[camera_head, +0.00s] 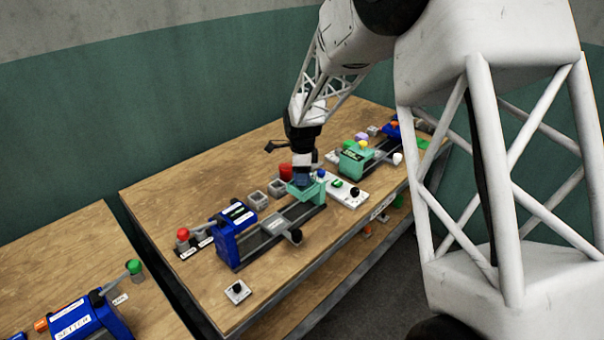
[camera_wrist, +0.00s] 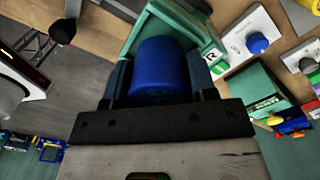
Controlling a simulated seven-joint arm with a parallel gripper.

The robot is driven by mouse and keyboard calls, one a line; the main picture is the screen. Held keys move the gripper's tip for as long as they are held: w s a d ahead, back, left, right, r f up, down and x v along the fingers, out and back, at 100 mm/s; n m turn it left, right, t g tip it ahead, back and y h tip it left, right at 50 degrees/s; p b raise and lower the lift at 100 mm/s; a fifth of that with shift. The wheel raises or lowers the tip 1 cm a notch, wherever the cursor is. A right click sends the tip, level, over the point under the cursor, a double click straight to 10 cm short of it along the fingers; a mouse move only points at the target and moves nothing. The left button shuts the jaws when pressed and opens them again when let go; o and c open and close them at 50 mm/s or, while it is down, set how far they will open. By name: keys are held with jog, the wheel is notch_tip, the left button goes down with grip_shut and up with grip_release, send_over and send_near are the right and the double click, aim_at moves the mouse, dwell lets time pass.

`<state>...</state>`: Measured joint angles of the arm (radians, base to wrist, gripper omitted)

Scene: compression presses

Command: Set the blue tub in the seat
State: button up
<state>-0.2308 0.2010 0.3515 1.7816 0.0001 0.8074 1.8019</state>
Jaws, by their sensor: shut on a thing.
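The blue tub (camera_wrist: 160,66) is a rounded blue cylinder between the fingers of my gripper (camera_wrist: 160,82) in the wrist view. My gripper (camera_head: 303,172) is shut on it and points down at a green block-shaped seat (camera_head: 316,192) at the end of a dark rail in the head view. In the wrist view the green seat (camera_wrist: 140,32) has walls beside and beyond the tub. The tub is at the seat, but its underside is hidden, so I cannot tell whether it rests on the seat's floor.
A blue press body (camera_head: 236,240) stands at the rail's other end, with a dark knob (camera_head: 295,236) on its near side. A white panel (camera_head: 347,193) with buttons lies to the right. Grey square holders (camera_head: 258,199) and a red object (camera_head: 285,170) lie behind. Another green press (camera_head: 354,160) stands further right.

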jog(key=shift+f, duration=0.75)
dwell(0.8)
jog(key=o, duration=1)
jog(key=shift+r, duration=3.9)
